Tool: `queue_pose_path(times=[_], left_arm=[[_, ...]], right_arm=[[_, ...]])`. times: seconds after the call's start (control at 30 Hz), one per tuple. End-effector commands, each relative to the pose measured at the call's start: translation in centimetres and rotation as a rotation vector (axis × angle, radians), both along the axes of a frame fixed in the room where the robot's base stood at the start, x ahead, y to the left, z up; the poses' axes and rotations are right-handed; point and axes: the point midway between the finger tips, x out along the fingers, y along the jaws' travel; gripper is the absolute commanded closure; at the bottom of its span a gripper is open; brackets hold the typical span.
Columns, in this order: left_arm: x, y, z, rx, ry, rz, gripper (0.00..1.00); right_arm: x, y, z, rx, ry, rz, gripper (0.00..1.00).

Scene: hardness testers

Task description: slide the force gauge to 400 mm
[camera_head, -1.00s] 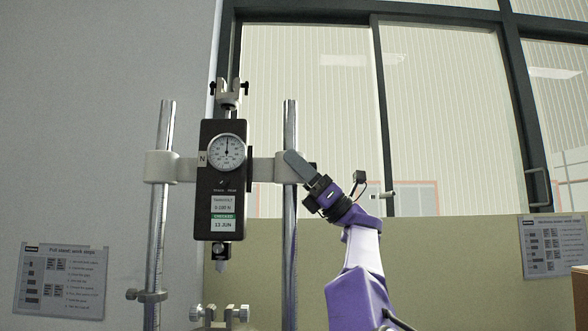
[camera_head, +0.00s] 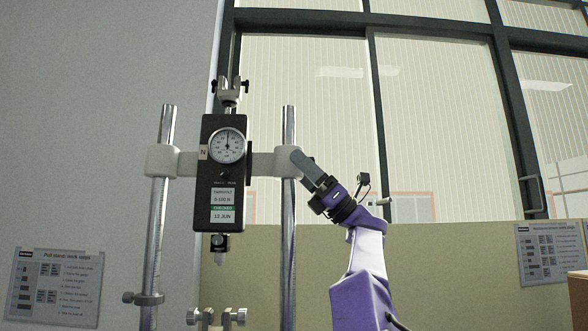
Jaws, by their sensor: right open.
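The force gauge (camera_head: 222,178) is a black box with a round white dial, mounted on a white crosshead between two upright steel posts. The left post (camera_head: 155,235) carries scale marks, too small to read. My right gripper (camera_head: 302,163) is at the right end of the crosshead (camera_head: 262,164), beside the right post (camera_head: 289,240). A grey finger overlaps the crosshead's right end. Its jaws are open; I cannot tell whether it touches the crosshead. My left gripper is not in view.
A clamp (camera_head: 228,86) sits on top of the gauge, and another clamp (camera_head: 216,317) shows below it. A collar (camera_head: 143,298) is low on the left post. Posters (camera_head: 55,287) hang on the walls. A brown box edge (camera_head: 578,295) shows at the right.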

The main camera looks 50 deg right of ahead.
Motion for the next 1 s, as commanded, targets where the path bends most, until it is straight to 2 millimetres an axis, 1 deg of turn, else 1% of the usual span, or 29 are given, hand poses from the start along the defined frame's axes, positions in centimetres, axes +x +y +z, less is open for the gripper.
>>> queue_pose_path(times=[0.03,0.1,0.2,0.3,0.5,1.0], left_arm=[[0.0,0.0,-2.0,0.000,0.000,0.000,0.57],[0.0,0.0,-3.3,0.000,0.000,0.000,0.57],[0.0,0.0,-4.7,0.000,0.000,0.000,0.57],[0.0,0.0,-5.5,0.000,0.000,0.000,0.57],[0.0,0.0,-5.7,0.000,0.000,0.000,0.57],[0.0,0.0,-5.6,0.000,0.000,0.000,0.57]], right_arm=[[-0.7,-0.7,-2.0,0.001,-0.001,-0.003,0.06],[-1.5,-1.6,-3.3,0.001,-0.001,-0.003,0.06],[-2.7,-2.8,-4.7,0.001,-0.001,-0.001,0.06],[-3.5,-3.5,-5.6,0.000,-0.001,-0.001,0.06],[-4.1,-4.1,-5.9,0.000,-0.001,0.001,0.06],[-4.1,-4.1,-5.8,0.000,0.000,0.000,0.06]])
